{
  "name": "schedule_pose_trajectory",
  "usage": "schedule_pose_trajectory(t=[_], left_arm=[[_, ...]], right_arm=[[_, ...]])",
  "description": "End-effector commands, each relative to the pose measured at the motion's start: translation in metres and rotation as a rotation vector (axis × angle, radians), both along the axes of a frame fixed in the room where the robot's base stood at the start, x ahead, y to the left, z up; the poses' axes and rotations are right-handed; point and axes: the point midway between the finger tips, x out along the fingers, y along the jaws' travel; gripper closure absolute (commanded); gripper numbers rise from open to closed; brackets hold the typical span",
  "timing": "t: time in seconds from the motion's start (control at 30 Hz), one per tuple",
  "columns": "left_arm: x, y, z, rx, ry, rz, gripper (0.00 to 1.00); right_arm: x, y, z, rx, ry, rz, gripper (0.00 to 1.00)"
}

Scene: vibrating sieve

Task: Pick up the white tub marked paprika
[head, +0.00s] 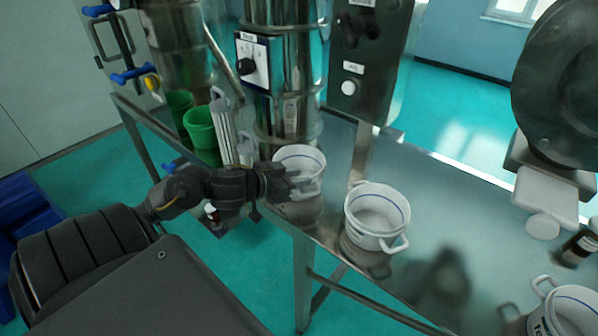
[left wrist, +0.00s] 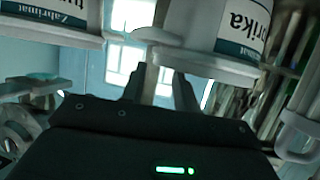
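The white tub marked paprika (left wrist: 215,25) shows in the left wrist view at the top right, with the end of its label, "rika", readable. In the head view the tub (head: 301,160) at my left gripper appears to be the same one; its label is hidden there. My left gripper (head: 298,182) is in front of this tub, partly covering it. In the left wrist view its fingers (left wrist: 160,88) stand apart, with a narrow white part, seemingly the tub's handle, between them and a gap beside it. My right gripper is not in view.
A second white tub (head: 377,215) stands to the right on the metal table (head: 450,200). Another labelled tub (head: 567,312) and a dark bottle (head: 580,243) are at the far right. Green buckets (head: 201,128) and the steel machine column (head: 285,60) stand behind my left gripper.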

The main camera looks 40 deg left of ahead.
Motion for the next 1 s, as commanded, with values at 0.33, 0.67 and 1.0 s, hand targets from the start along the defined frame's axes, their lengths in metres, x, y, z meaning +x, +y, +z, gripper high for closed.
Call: schedule_pose_trajectory(t=[0.33,0.67,1.0], left_arm=[[0.035,-0.007,-0.014,-0.001,-0.001,0.000,0.70],[0.035,-0.007,-0.014,0.000,0.000,0.000,0.85],[0.035,-0.007,-0.015,0.000,0.002,0.000,1.00]], right_arm=[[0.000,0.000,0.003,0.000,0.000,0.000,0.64],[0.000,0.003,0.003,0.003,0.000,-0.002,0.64],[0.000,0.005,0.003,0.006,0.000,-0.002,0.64]])
